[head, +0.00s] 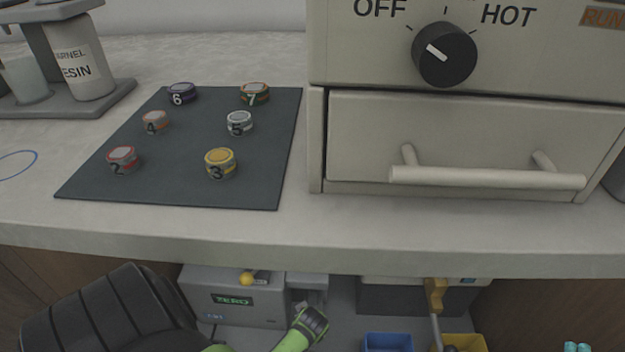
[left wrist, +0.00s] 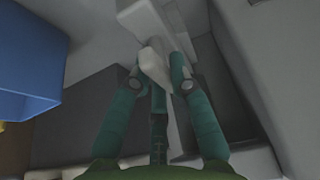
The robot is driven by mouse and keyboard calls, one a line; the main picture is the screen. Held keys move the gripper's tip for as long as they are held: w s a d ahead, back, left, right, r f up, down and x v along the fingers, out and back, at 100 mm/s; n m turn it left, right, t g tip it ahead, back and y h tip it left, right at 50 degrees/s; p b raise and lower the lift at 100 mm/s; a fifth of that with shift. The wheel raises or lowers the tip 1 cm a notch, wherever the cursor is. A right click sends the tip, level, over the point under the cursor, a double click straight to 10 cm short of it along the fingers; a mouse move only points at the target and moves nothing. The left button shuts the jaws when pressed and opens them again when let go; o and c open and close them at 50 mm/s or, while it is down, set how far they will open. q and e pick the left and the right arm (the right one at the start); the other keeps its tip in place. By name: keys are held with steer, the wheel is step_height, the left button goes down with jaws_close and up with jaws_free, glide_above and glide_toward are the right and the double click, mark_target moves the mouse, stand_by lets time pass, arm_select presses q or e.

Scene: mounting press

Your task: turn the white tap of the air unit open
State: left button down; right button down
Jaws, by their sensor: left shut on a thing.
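In the left wrist view, the white tap (left wrist: 156,66) sits between the two teal fingers of my left gripper (left wrist: 158,80), which is shut on it. The tap lies in front of a pale grey body (left wrist: 150,22), which looks like part of the air unit. In the head view, my left gripper (head: 311,324) is low, under the counter, beside a grey housing (head: 307,283). The tap itself is hidden there. My right gripper does not show.
A grey box with a green ZERO display (head: 233,300) and a yellow-knobbed lever (head: 247,278) stands beside my left gripper. A blue bin (head: 388,343) and yellow bin (head: 463,341) are to the right. The counter edge (head: 300,246) overhangs; small cyan parts (head: 577,347) are unclear.

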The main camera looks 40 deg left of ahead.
arm_select(q)
steer(key=c, duration=1.1)
jaws_free()
steer(key=shift+a, duration=0.15)
steer(key=shift+c, duration=0.2)
steer(key=shift+s+d+r, duration=0.2)
steer(key=shift+d+r, duration=0.05)
steer(key=shift+r, duration=0.3)
steer(key=v, duration=1)
steer(key=shift+s+r, duration=0.15)
steer(key=shift+r, duration=0.25)
